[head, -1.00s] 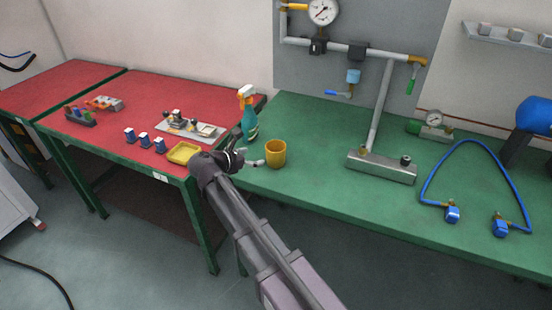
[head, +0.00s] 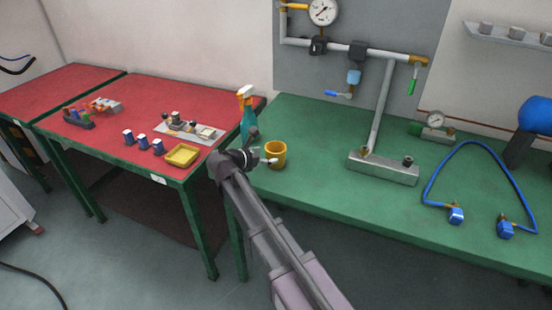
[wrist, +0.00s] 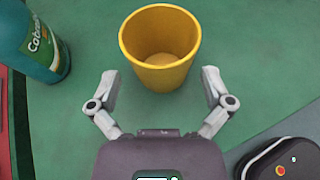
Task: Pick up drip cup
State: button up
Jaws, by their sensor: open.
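The yellow drip cup (head: 277,155) stands upright on the green table, near its left end. In the wrist view the empty cup (wrist: 160,78) is seen from above at a slant, its mouth facing up. My gripper (head: 268,160) is at the left side of the cup in the head view. In the wrist view my gripper (wrist: 160,82) is open, with one fingertip on each side of the cup's lower part. A gap shows between each fingertip and the cup, and nothing is held.
A teal spray bottle (head: 247,115) stands close to the cup; it also shows in the wrist view (wrist: 38,45). A black case (wrist: 280,160) lies at lower right. The red table (head: 100,145) holds a yellow tray (head: 182,155). Green table surface right of the cup is clear.

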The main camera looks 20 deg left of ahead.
jog(key=shift+b+x, duration=0.8)
jog(key=shift+x, duration=1.45)
jog(key=c, duration=0.8)
